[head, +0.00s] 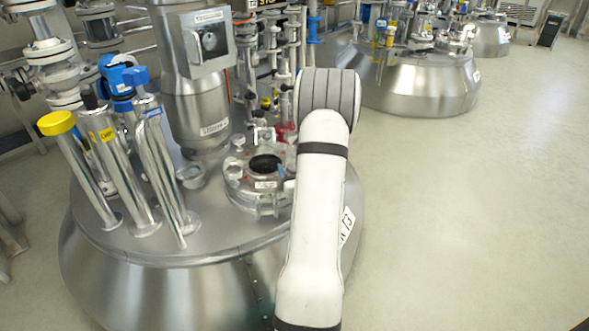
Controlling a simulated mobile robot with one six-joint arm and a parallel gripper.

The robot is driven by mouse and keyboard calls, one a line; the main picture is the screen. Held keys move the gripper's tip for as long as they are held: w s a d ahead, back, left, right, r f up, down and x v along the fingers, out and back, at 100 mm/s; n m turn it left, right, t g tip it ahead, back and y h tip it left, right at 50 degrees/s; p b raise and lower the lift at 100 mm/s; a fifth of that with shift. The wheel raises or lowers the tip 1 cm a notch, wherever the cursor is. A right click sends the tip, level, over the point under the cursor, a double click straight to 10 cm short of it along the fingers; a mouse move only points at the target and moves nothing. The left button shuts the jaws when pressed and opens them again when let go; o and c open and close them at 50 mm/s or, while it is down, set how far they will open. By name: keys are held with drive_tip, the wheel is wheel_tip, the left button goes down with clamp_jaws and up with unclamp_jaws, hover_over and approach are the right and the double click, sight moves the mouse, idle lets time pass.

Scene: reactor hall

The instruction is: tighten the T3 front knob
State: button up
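The tank marked T3 (347,226) fills the left and middle of the head view. On its sloping steel top is a round hatch (236,184) with a dark round centre and clamp-like fittings around its rim. A small metal fitting (268,207) sits at the hatch's front edge; I take it for the front knob, but it is too small to tell how tight it is. My white arm rises from the bottom and covers the hatch's right side. My gripper cannot be made out; the arm hides that area, so its distance to the knob is unclear.
Steel tubes with a yellow cap (56,123) and blue valves (122,75) stand left of the hatch. A thick steel column (200,110) rises behind it. Another tank (425,85) stands farther back. The floor (470,220) to the right is clear.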

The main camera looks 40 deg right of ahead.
drive_tip(key=shift+s, duration=0.1)
drive_tip(key=p+v, duration=0.2)
drive_tip(key=v, duration=0.5)
drive_tip(key=shift+s+a, duration=0.2)
drive_tip(key=shift+s, duration=0.05)
drive_tip(key=w+d+n+y+b, duration=0.1)
drive_tip(key=w+y, duration=0.1)
drive_tip(key=w+d+n+t+y+b, duration=0.1)
drive_tip(key=w+n+y, duration=0.1)
drive_tip(key=y, duration=0.1)
drive_tip(key=w+d+n+t+y+b, duration=0.1)
drive_tip(key=w+n+y, duration=0.1)
drive_tip(key=w, duration=0.1)
drive_tip(key=shift+d+f+y+b, duration=0.2)
drive_tip(key=shift+f+y+b, duration=0.1)
drive_tip(key=shift+f+y, duration=0.1)
drive_tip(key=shift+w+r, duration=0.15)
drive_tip(key=shift+w, duration=0.55)
drive_tip(key=shift+c, duration=0.6)
